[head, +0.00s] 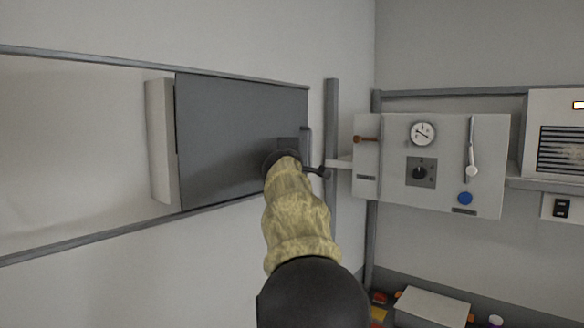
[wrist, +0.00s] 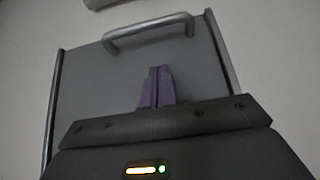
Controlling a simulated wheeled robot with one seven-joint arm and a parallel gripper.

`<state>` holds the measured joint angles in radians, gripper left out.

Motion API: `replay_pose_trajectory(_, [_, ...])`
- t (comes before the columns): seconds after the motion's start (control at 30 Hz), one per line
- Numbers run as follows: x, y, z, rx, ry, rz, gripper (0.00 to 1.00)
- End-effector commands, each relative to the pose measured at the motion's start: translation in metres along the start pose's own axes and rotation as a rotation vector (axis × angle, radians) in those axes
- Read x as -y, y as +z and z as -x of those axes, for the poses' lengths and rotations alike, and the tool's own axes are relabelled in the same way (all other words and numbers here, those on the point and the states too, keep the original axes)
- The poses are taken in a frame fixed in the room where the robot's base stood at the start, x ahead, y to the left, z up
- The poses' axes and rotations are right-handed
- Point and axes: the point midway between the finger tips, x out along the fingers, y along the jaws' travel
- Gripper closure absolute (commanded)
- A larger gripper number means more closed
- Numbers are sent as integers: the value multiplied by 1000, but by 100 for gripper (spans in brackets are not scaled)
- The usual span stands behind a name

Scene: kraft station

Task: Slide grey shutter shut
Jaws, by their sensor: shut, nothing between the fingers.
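The grey shutter (head: 225,135) is a flat dark panel on the left wall, between an upper and a lower rail. Its upright bar handle (head: 306,142) is near its right edge. In the wrist view the shutter (wrist: 100,85) fills the middle, with the handle (wrist: 150,33) across the top. My gripper (wrist: 158,70) shows there with its purple fingers shut and empty. The fingertips are in front of the panel, below the handle in the picture and apart from it. In the head view my arm covers the shutter's lower right part and hides the fingers.
A pale box edge (head: 160,142) stands at the shutter's left side. The rails run on left along bare wall. A grey post (head: 331,150) and a control panel (head: 435,165) with gauge, knob and levers are to the right. A grey box (head: 432,307) is low down.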

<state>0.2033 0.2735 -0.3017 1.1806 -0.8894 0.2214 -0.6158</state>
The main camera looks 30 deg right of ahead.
Motion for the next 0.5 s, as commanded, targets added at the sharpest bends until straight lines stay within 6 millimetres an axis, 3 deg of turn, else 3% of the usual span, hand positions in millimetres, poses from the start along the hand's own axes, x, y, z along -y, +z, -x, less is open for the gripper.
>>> replay_pose_trajectory(0.5, [3,2,86,3,2,-2,100])
